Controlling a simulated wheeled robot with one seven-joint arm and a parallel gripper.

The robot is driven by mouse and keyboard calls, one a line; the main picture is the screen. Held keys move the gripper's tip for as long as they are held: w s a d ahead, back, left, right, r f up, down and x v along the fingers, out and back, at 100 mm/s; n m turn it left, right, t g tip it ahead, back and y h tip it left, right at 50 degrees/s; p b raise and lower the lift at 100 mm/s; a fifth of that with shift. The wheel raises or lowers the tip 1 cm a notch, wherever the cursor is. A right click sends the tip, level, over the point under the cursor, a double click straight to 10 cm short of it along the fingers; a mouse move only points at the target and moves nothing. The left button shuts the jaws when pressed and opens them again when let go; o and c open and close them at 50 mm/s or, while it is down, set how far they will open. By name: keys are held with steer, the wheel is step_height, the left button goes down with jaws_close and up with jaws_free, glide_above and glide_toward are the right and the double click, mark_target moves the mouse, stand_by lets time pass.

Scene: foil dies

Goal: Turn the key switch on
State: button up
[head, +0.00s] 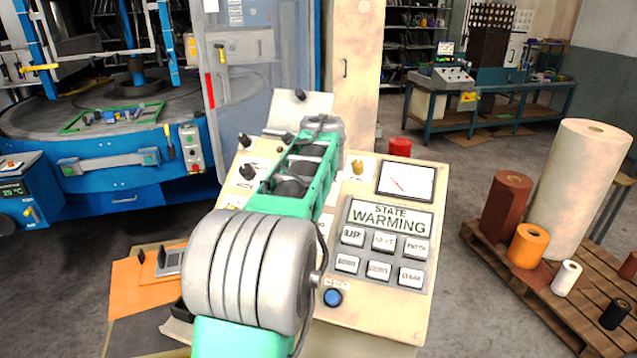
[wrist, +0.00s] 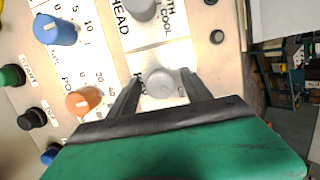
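In the wrist view, a round grey switch (wrist: 160,82) sits on the cream control panel (wrist: 105,60). Its label is partly hidden and starts with what looks like a K, so it seems to be the key switch. My gripper (wrist: 159,92) is open, with one dark finger on each side of this switch. I cannot tell whether the fingers touch it. In the head view, my green and grey arm reaches over the panel (head: 375,308); my gripper (head: 322,122) is at its far edge, and the switch is hidden there.
Blue (wrist: 57,30) and orange (wrist: 84,101) knobs and a grey selector (wrist: 141,6) are near the gripper. A screen reading STATE WARMING (head: 388,218) and several buttons fill the panel's right side. A pallet (head: 545,300) with rolls stands right; a blue machine (head: 115,160) stands left.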

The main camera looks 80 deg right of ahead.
steer(key=b+v, duration=0.1)
steer(key=v, duration=0.6)
steer(key=shift+a+r, duration=0.25)
steer(key=shift+r, duration=0.05)
